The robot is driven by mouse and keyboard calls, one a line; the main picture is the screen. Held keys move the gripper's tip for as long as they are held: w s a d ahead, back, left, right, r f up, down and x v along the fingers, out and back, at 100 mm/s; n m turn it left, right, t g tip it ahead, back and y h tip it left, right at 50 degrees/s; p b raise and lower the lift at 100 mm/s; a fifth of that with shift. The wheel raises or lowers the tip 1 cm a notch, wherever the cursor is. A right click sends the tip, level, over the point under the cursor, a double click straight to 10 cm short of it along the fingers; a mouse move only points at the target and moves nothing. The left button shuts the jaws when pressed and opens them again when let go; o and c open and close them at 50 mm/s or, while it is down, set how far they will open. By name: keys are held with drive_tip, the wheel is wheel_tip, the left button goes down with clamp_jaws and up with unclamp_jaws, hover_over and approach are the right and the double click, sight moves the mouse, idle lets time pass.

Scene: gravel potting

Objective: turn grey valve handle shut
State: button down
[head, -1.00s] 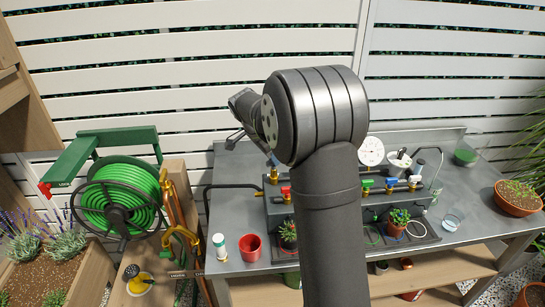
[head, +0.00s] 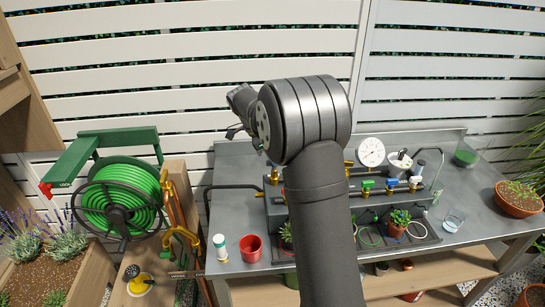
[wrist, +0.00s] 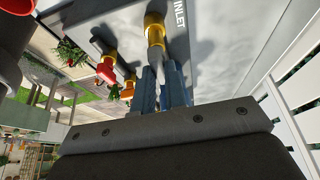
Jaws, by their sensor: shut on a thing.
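In the wrist view, my gripper (wrist: 164,88) has its two blue-grey fingers together at the end of a brass valve fitting (wrist: 155,32) beside the word INLET. The fingers are shut on the grey valve handle (wrist: 160,70). The handle is mostly hidden between them, so its exact angle cannot be told. In the head view, my own arm covers the gripper and the handle.
A red handle (wrist: 106,71) and an orange handle (wrist: 127,89) sit close by on the manifold. In the head view, blue (head: 367,185) and green (head: 391,185) handles, a round gauge (head: 371,152), and a red cup (head: 251,247) share the metal bench (head: 232,185).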

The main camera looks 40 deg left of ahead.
drive_tip(key=c, duration=1.5)
unclamp_jaws()
drive_tip(key=shift+o, duration=0.2)
drive_tip(key=shift+r, duration=0.1)
drive_tip(key=v, duration=1.7)
drive_tip(key=shift+r, duration=0.2)
drive_tip(key=x, duration=1.7)
drive_tip(key=shift+f, duration=0.3)
